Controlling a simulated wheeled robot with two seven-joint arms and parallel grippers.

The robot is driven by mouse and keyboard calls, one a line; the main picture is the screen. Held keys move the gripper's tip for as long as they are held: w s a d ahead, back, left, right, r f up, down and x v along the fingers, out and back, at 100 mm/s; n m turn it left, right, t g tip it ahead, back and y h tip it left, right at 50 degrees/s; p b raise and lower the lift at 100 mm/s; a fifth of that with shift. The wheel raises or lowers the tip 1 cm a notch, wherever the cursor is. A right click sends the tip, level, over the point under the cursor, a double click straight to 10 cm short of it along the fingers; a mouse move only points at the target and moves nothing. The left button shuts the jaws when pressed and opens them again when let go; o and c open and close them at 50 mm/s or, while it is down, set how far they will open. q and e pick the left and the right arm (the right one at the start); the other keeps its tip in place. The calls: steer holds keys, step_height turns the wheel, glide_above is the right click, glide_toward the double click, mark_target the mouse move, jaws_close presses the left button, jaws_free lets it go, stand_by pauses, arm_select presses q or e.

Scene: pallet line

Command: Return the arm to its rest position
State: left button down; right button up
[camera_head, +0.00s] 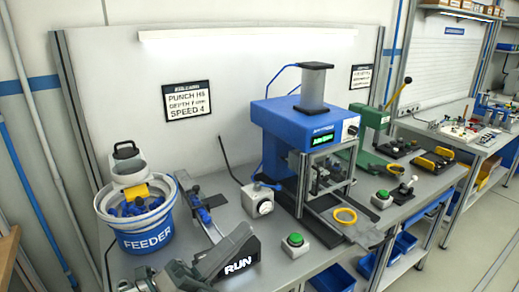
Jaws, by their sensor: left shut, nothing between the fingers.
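My left gripper (187,270) shows at the bottom edge, left of centre, low in front of the workbench. It is shut and empty, beside the dark RUN box (238,262); whether they touch I cannot tell. Most of the left arm is cut off by the frame edge. My right gripper is not in view.
A blue FEEDER bowl (146,243) with blue parts stands left, near my arm. A blue press (283,118), a green-button box (295,245) and a yellow ring (345,216) are on the bench. Blue bins (333,278) sit below. The floor at right is clear.

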arm_select(q)
steer(key=w+a+f+n+t+y, duration=0.45)
steer(key=a+f+n+y, duration=0.45)
steer(key=n+y, duration=0.5)
steer(key=s+a+f+n+g+y, duration=0.2)
steer(key=a+f+n, duration=0.15)
steer(key=f, duration=0.35)
steer(key=s+a+f+n+g+y, duration=0.2)
steer(key=a+f+n, duration=0.1)
steer(key=f+n, duration=0.3)
steer(key=s+a+f+n+g, duration=0.1)
steer(key=s+f+n+g, duration=0.1)
steer(key=s+f+g, duration=0.7)
steer(key=s+a+f+n+g, duration=0.2)
steer(key=s+f+n+g, duration=0.1)
steer(key=s+f, duration=1.25)
steer(key=f, duration=1.1)
steer(key=s+f, duration=0.2)
steer(key=f, duration=1.1)
steer(key=s+a+f+g+y, duration=0.1)
steer(key=s+a+f+g, duration=0.1)
steer(key=s+f, duration=1.4)
steer(key=shift+s+a+f, duration=0.4)
steer(key=shift+s+a, duration=0.1)
steer(key=shift+s, duration=0.35)
steer(key=shift+s+m, duration=0.1)
steer(key=shift+m, duration=0.15)
